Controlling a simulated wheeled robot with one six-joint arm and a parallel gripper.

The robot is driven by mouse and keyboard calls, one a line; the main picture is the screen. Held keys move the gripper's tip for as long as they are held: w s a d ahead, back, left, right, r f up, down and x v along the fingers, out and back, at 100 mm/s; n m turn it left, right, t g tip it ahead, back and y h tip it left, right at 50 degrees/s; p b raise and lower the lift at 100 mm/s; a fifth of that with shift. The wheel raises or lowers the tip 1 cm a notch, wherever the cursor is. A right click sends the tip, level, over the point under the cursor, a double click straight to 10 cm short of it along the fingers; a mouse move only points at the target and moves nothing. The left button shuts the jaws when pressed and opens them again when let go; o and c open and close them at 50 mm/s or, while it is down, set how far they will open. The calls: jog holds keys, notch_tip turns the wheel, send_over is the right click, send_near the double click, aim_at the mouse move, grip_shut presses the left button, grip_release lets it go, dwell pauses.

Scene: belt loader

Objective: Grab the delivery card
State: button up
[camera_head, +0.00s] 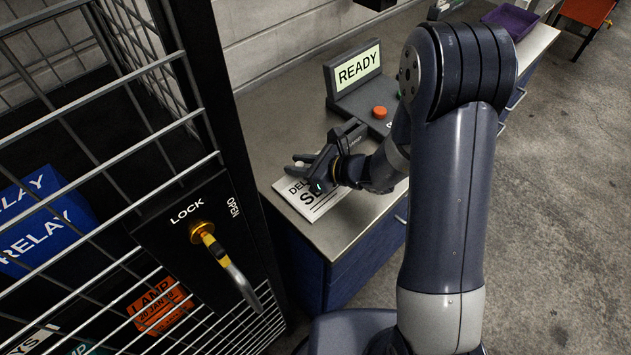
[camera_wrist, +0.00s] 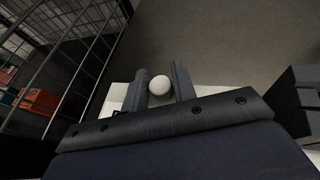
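The delivery card (camera_head: 325,206) is a white card with black print, lying flat on the grey counter. A pale round knob (camera_head: 300,164) shows at the far edge of the card; I cannot tell whether it is fixed to the card. My gripper (camera_head: 306,169) is low over the card and hides part of its print. In the wrist view, the white knob (camera_wrist: 160,86) sits between my two fingers (camera_wrist: 163,82). A thin gap shows on the right finger's side; contact on the left cannot be told. Pale card surface (camera_wrist: 118,97) shows beside the fingers.
A console with a READY screen (camera_head: 357,68) and an orange button (camera_head: 380,112) stands behind my gripper on the counter (camera_head: 270,110). A wire cage with a lock handle (camera_head: 225,262) is close on the left. A purple tray (camera_head: 511,21) lies at the far end.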

jog(key=shift+c, duration=0.5)
grip_shut()
jog(key=shift+r, duration=0.1)
